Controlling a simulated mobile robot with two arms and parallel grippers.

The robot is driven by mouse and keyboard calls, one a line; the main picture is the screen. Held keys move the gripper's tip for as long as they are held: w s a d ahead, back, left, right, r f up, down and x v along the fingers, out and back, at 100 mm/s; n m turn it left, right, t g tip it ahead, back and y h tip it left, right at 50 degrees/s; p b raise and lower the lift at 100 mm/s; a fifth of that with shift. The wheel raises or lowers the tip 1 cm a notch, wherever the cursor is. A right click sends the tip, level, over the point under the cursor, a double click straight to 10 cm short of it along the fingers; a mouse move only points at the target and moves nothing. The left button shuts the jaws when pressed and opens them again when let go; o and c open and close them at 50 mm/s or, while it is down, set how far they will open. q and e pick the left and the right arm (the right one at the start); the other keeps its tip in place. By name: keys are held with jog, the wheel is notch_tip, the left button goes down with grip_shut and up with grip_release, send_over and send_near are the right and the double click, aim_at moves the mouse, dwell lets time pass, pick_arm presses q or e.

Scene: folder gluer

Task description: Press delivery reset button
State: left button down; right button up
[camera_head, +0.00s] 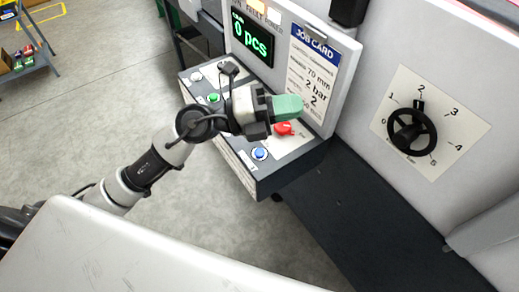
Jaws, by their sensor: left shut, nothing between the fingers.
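A control panel (250,178) with a sloped top carries a blue button (259,153), a red knob (284,129), a green button (213,98) and a white button (196,77). The labels beside the buttons are too small to read, so I cannot tell which one is the delivery reset button. My left gripper (288,107) reaches in from the left over the panel. Its green fingertips are shut and empty, just above the red knob in the picture. The gripper hides the middle of the panel. My right gripper is not in view.
Behind the panel stand a display (252,38) reading "0 pcs" and a job card (313,70). A black rotary dial (411,128) with numbered positions is on the machine's wall at right. A shelf (25,60) stands far left. The floor at left is mostly clear.

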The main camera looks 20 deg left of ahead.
pick_arm(q)
notch_tip(320, 180, down, 3)
jog(key=m+g+y, duration=0.3)
jog(key=m, duration=0.1)
jog(key=y, duration=0.7)
send_over(258, 150)
notch_tip(258, 150, down, 4)
jog(key=shift+r, duration=0.25)
jog(key=shift+f, duration=0.15)
notch_tip(258, 150, down, 8)
jog(key=b, duration=0.5)
jog(key=shift+b, duration=0.3)
jog(key=shift+f+b, duration=0.3)
